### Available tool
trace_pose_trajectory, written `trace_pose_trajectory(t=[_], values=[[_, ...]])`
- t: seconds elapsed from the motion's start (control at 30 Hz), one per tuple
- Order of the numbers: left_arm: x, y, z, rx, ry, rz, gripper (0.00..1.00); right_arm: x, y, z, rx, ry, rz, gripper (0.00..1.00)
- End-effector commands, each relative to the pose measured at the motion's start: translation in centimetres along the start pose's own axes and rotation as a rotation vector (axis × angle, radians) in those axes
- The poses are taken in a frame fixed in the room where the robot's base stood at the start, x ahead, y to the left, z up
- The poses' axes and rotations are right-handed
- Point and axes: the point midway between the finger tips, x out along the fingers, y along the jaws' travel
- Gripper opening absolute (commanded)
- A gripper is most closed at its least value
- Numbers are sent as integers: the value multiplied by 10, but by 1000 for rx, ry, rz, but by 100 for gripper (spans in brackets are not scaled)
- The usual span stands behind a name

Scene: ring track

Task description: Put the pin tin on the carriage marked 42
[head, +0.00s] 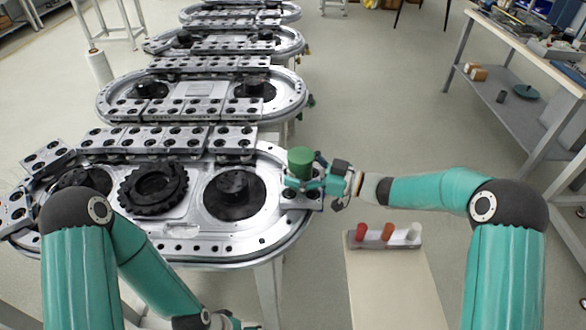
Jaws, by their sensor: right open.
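A green cylinder (300,160), which looks like the tin, stands upright over a carriage (301,200) at the right end of the nearest ring track. Whether it rests fully on that carriage is hard to tell. My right gripper (312,178) is open at the cylinder's lower right side, with its fingers close to it and hiding its base. No carriage number is legible, so I cannot tell which is 42. My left gripper (228,320) is low at the bottom edge, mostly cut off, and its jaws are unclear.
A narrow stand (392,290) holds a tray (352,242) with red, orange and white cylinders. The nearest ring track (270,238) carries a row of carriages (145,139) along its far side. More ring tracks lie behind. A workbench (520,40) stands at right; floor between is clear.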

Motion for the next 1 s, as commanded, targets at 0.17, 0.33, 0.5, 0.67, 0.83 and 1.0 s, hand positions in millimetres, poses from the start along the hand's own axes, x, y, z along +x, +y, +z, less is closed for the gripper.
trace_pose_trajectory(t=[0.17, 0.33, 0.5, 0.67, 0.83, 1.0], values=[[4, -1, 0, 0, 0, 0, 96, -22, 1, -1, -1, 1, 3, 87], [11, -4, 0, 0, 0, 0, 96, -57, 1, 0, -1, 0, 4, 87], [16, -6, 0, 0, 0, 0, 96, -90, 1, 0, 0, 0, 4, 87], [18, -7, 0, 0, 0, 0, 96, -110, 1, -1, -1, 0, 1, 87], [19, -7, 0, 0, 0, 0, 96, -118, 0, -2, 0, 1, -1, 87], [19, -7, 0, 0, 0, 0, 96, -119, 0, -2, 0, 1, -1, 87]])
